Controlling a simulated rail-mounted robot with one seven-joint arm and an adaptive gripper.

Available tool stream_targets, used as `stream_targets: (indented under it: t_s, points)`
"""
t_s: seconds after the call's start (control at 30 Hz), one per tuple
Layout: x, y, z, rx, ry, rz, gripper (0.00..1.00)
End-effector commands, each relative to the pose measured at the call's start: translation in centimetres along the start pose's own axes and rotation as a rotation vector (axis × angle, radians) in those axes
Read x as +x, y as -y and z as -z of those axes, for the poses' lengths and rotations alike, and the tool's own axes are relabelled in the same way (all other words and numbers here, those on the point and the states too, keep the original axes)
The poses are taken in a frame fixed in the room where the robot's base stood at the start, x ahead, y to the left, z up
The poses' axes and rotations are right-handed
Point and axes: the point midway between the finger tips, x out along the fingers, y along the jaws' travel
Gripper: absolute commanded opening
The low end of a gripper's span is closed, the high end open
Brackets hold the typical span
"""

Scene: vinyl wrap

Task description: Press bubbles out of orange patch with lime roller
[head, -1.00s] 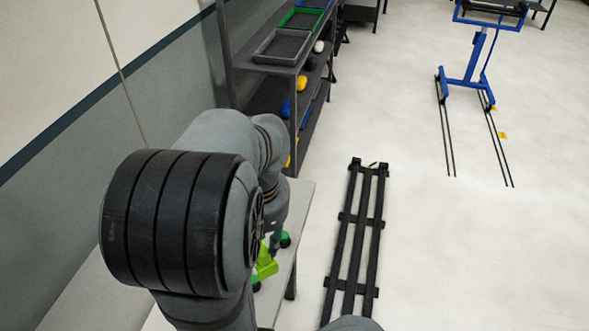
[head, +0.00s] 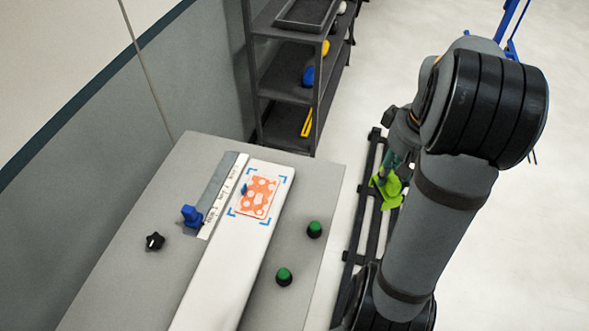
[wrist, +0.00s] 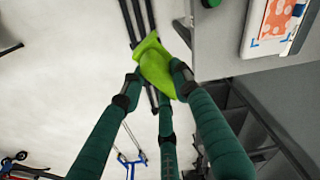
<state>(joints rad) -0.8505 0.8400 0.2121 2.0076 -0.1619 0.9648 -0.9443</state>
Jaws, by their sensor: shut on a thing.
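The lime roller (head: 390,190) is held in my gripper (head: 386,172), off the right side of the table and above the floor rail. In the wrist view the green fingers of my gripper (wrist: 152,82) are closed around the lime roller (wrist: 155,66). The orange patch (head: 259,197) has pale round spots, which may be bubbles. It lies on a white panel (head: 215,285) inside blue corner marks, apart from the roller. Part of the orange patch (wrist: 280,16) also shows at the wrist view's top right.
The grey table (head: 120,275) carries a blue block (head: 191,215), a black knob (head: 155,241) and two green-topped knobs (head: 314,229), (head: 284,276) right of the panel. A labelled strip (head: 222,196) borders the panel. A dark shelf (head: 285,95) stands behind. Space above the panel is clear.

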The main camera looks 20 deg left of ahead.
Motion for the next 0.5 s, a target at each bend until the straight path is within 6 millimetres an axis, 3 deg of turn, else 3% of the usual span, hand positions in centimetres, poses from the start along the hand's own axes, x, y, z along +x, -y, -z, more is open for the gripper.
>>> stream_targets:
  t_s: [0.03, 0.2, 0.33, 0.5]
  points:
    - [0.3, 1.5, 2.1, -0.079, 0.002, 0.011, 0.09]
    - [1.7, 7.5, 7.6, -0.332, 0.003, 0.041, 0.09]
    - [2.8, 13.4, 10.5, -0.525, 0.003, 0.064, 0.09]
    - [4.0, 21.2, 11.8, -0.751, 0.003, 0.09, 0.09]
